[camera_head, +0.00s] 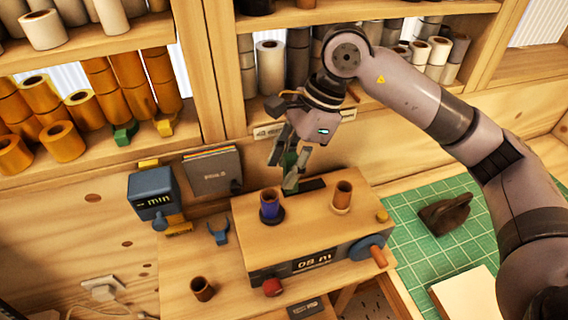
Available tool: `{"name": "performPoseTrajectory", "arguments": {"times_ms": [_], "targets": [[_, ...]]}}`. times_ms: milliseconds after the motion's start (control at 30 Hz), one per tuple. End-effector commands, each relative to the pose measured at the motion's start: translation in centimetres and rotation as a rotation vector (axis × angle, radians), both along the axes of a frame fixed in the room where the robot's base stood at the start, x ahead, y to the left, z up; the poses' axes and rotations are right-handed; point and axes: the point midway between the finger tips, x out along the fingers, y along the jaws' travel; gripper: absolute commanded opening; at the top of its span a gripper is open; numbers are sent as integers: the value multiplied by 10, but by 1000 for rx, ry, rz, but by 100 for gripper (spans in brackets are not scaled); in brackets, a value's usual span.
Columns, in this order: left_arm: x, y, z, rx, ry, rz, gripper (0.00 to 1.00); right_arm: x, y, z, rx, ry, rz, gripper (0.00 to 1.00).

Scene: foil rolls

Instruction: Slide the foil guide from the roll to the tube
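The wooden machine box (300,228) stands on the bench. A blue-purple roll (270,201) stands upright on a dark round base on its top. A brown tube (342,193) stands upright to the right of it, on a pale ring. A dark flat strip (306,187) lies behind and between them. My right gripper (284,174) points down just behind the roll, by the strip's left end. Something green shows between its fingers; I cannot tell whether it is the foil guide or whether it is gripped. My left gripper is out of view.
A blue crank wheel (367,248) and a red knob (272,287) stick out of the box. A short brown tube (202,288) and a blue device (152,195) stand left. A dark tool (445,214) lies on the green mat (410,238). Shelves of rolls rise behind.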

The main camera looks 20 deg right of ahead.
Motion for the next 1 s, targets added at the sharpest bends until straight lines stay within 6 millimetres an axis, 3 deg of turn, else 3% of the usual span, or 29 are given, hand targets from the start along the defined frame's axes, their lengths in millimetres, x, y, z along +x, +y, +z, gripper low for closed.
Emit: {"name": "performPoseTrajectory", "arguments": {"times_ms": [200, 467, 1000], "targets": [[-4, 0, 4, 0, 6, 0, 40, -1, 6, -14, 1, 0, 2, 38], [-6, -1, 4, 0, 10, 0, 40, 0, 6, -15, 0, 0, 1, 38], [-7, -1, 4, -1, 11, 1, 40, 0, 6, -14, 0, -1, 1, 3]]}}
